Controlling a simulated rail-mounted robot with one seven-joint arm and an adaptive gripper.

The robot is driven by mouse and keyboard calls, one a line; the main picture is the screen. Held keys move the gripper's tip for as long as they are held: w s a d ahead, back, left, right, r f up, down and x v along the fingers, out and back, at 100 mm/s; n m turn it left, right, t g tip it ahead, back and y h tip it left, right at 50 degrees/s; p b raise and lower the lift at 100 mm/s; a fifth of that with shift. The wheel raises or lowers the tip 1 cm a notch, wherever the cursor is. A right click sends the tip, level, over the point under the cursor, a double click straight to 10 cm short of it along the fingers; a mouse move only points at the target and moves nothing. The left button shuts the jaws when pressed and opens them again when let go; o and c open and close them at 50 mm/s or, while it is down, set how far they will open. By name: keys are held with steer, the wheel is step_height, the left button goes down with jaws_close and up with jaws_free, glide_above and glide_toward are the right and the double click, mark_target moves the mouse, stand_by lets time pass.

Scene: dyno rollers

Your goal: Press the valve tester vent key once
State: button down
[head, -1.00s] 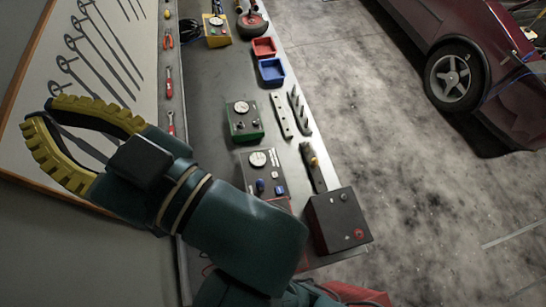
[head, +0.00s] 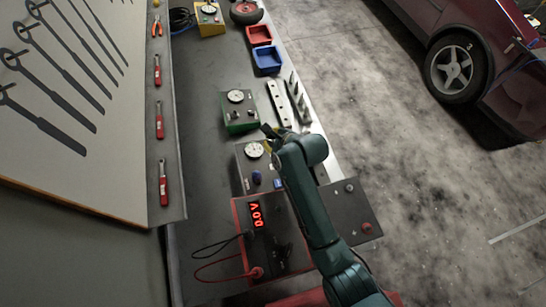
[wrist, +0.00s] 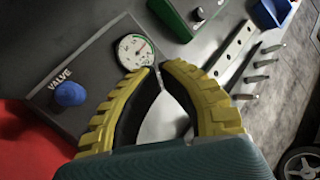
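The valve tester (head: 243,160) is a grey box on the bench with a white dial gauge, a blue round knob and a small blue key (head: 278,183) beside the knob. In the wrist view the tester's panel (wrist: 95,55) shows the gauge (wrist: 135,50), the word VALVE and the blue knob (wrist: 69,94). The small key does not show there. My gripper (wrist: 157,70) has yellow ribbed fingers whose tips come together just below the gauge in that picture. It looks shut and empty. In the head view my arm mostly hides it above the tester.
A green gauge box (head: 239,112) stands just beyond the tester. A red-sided power supply (head: 262,240) with a lit display and cables stands nearer. A pale bar (head: 279,103), a rack of pegs (head: 298,98) and a dark box (head: 352,205) line the right side. Red and blue bins stand farther back.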

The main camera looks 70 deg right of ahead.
steer(key=s+f, duration=0.1)
steer(key=s+f+m, duration=0.2)
steer(key=f, duration=0.1)
steer(key=shift+d+g, duration=0.3)
steer(key=b, duration=0.7)
glide_above(273, 167)
steer(key=d, duration=0.2)
step_height(273, 167, down, 7)
steer(key=shift+s+a+r, duration=0.1)
steer(key=shift+s, duration=0.05)
steer(key=shift+w+a+f+b, duration=0.1)
steer(key=shift+f+b, duration=0.1)
steer(key=shift+f, duration=0.25)
steer(key=shift+w+a+f+b, duration=0.1)
steer(key=shift+f+b, duration=0.05)
steer(key=shift+f, duration=0.25)
steer(key=shift+f, duration=0.1)
steer(key=shift+f, duration=0.35)
